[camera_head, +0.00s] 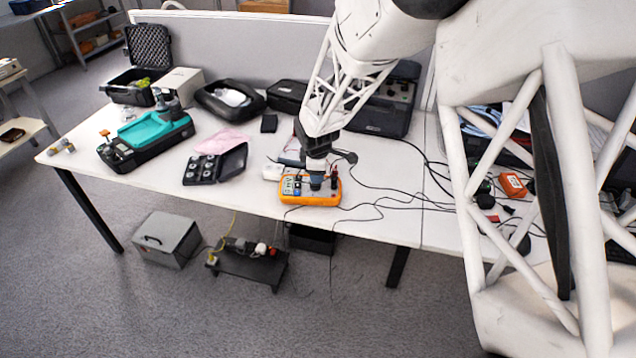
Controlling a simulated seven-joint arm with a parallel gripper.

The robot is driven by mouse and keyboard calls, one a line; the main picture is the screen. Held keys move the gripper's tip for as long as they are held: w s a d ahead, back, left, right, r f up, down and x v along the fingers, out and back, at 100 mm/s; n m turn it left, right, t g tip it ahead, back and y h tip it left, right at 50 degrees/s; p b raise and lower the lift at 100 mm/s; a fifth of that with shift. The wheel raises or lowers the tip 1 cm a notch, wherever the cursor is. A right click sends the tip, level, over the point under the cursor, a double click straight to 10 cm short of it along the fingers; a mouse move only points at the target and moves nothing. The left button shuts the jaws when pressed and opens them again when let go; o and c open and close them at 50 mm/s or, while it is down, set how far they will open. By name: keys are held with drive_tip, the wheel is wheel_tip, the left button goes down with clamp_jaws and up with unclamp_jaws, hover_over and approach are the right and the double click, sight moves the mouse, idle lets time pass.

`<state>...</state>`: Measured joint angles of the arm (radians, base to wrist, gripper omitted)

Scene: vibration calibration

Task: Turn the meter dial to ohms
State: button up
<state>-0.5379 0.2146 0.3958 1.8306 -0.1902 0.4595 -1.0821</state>
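The orange meter (311,199) lies near the front edge of the white table. Its screen and buttons face up on its left part, and leads plug in near its right end. My gripper (316,183) reaches down from above onto the middle of the meter, where the dial would be. The dial itself is hidden by the gripper. The gripper appears to touch or hover just over the meter; I cannot tell which. Its fingers are too small and dark to tell open from shut.
Black cables (375,207) trail right of the meter. A black tray of round parts (215,165) and a teal device (155,129) lie to the left. A black case (385,107) stands behind my arm. Bare white table (250,195) shows left of the meter.

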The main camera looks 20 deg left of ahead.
sight(315, 185)
drive_tip(key=shift+x, duration=3.85)
drive_tip(key=c, duration=0.8)
